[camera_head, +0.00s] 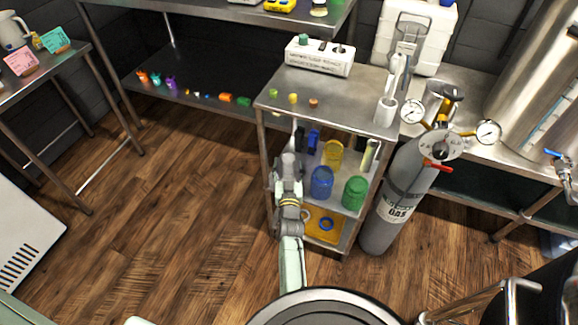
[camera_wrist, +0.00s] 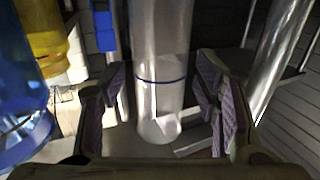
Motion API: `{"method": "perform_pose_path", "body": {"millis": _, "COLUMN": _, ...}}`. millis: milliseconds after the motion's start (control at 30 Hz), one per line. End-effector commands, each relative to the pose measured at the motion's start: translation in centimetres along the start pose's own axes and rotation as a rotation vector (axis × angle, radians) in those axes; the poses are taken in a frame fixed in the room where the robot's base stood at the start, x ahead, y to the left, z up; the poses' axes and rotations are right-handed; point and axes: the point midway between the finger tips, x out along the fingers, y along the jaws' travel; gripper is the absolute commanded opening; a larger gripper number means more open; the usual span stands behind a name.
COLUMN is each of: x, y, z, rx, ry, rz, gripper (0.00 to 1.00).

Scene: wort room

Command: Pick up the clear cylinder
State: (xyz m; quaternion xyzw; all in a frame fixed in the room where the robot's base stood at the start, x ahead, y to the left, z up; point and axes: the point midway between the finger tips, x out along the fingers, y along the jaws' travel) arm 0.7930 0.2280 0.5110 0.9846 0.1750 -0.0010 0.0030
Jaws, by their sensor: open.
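The clear cylinder (camera_wrist: 160,100) stands in the middle of the wrist view, with a thin dark blue ring around it. My gripper (camera_wrist: 162,98) is open, with one padded finger on each side of the cylinder and a visible gap on both sides. In the head view my gripper (camera_head: 288,162) is at the left end of the small metal shelf unit, at the level of its middle shelf. There the arm and gripper mostly hide the cylinder.
A blue jar (camera_head: 321,183), a yellow jar (camera_head: 332,153) and a green jar (camera_head: 354,193) share the shelf. The blue jar (camera_wrist: 22,100) is left in the wrist view. The metal top (camera_head: 345,100) is overhead.

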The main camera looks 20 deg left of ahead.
Motion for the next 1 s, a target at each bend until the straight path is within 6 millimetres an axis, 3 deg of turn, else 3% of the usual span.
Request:
{"method": "perform_pose_path", "body": {"millis": 200, "x": -0.03, "y": -0.03, "z": 0.04, "rx": 0.000, "ry": 0.000, "rz": 0.000, "gripper": 0.56}}
{"method": "perform_pose_path", "body": {"millis": 1000, "x": -0.02, "y": 0.01, "z": 0.01, "rx": -0.001, "ry": 0.000, "rz": 0.000, "gripper": 0.03}}
